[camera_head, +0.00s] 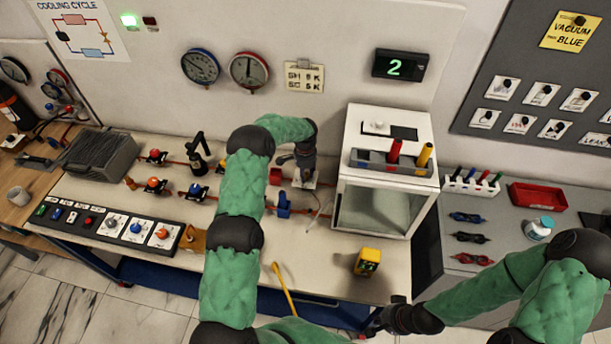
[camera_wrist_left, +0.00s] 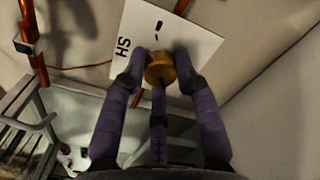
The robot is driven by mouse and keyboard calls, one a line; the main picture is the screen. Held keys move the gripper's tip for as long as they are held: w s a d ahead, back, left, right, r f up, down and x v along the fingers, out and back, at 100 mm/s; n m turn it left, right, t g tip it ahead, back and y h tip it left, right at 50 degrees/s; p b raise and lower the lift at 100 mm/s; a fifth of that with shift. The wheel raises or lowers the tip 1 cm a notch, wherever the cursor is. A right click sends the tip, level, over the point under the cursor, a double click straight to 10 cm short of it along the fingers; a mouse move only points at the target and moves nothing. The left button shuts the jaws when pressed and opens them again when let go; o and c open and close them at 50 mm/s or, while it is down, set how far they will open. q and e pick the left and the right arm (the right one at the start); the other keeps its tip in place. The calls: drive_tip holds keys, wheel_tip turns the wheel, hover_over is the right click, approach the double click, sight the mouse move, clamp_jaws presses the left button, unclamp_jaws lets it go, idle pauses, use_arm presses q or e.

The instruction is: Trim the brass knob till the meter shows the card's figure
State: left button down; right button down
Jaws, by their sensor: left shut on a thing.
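The brass knob (camera_wrist_left: 160,70) sits in front of a white plate (camera_wrist_left: 165,40) marked "SH" or "HS" in the left wrist view. My left gripper (camera_wrist_left: 160,75) is shut on the knob, fingers on both sides. In the head view the left gripper (camera_head: 303,170) hides the knob. The meter (camera_head: 400,66) on the back wall shows a green 2. The card (camera_head: 305,77) on the wall has two lines, seemingly SH and SC, each with a figure and K; the figures are too small to be sure. My right gripper (camera_head: 383,322) is low at the front, its fingers unclear.
A white glass-fronted box (camera_head: 385,165) stands just right of my left gripper. A yellow device (camera_head: 367,262) lies near the bench's front edge. Valves (camera_head: 155,185) on copper pipes and a switch panel (camera_head: 105,226) are on the left. Two round gauges (camera_head: 248,70) hang behind.

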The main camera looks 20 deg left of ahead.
use_arm(q)
drive_tip(key=n+b, duration=0.2)
drive_tip(key=n, duration=0.1)
drive_tip(key=n+b, duration=0.1)
drive_tip(key=shift+s+f+b, duration=0.1)
drive_tip(key=shift+f+b, duration=0.15)
drive_tip(key=shift+b, duration=0.05)
drive_tip(key=n+b, duration=0.2)
drive_tip(key=n, duration=0.1)
drive_tip(key=shift+n, duration=0.4)
drive_tip(key=shift+r+n+b, duration=0.1)
drive_tip(key=shift+n+b, duration=0.35)
drive_tip(key=shift+n, duration=0.65)
drive_tip(key=shift+d, duration=0.1)
drive_tip(key=c, duration=1)
unclamp_jaws()
drive_tip(key=shift+s, duration=0.1)
drive_tip(key=shift+o, duration=0.3)
drive_tip(key=shift+r, duration=0.1)
